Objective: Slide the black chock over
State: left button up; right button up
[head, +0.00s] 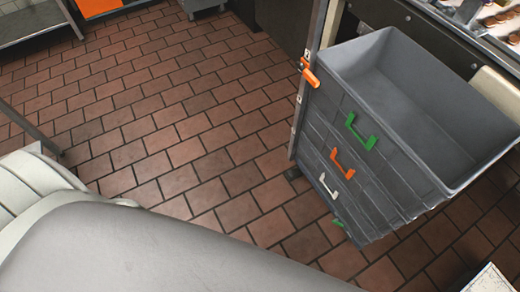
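A small dark block (293,173) lies on the floor at the foot of the upright metal post, by the lower left corner of a grey bin stack. It may be the black chock, but it is too small and dark to be sure. No other chock-like thing shows. Neither of my grippers is in view.
The grey bin stack (336,105) has green, orange and white handles and an open, empty top bin. An orange latch (308,74) is on the metal post (304,110). A counter (480,45) runs behind. The brick-tiled floor (180,130) is clear in the middle.

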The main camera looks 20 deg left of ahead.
aim_at(291, 174)
jog(key=u, duration=0.25)
jog(key=i+j+z, duration=0.1)
jog(key=z, duration=0.35)
jog(key=j+z, duration=0.25)
jog(key=z, duration=0.2)
jog(key=i+j+z, duration=0.1)
jog(key=j+z, duration=0.15)
jog(key=z, duration=0.2)
jog(key=j+z, duration=0.15)
jog(key=j, duration=0.3)
jog(key=j+z, duration=0.1)
jog(key=j, duration=0.35)
jog(key=k+j+z, duration=0.15)
jog(key=j, duration=0.25)
jog(key=j+z, duration=0.15)
jog(key=j, duration=0.3)
jog(key=k+j+z, duration=0.1)
jog(key=j, duration=0.35)
jog(key=k+j+z, duration=0.15)
jog(key=j, duration=0.25)
jog(key=k+j, duration=0.1)
jog(key=j, duration=0.25)
jog(key=k+j, duration=0.1)
jog(key=j, duration=0.55)
jog(key=k, duration=0.05)
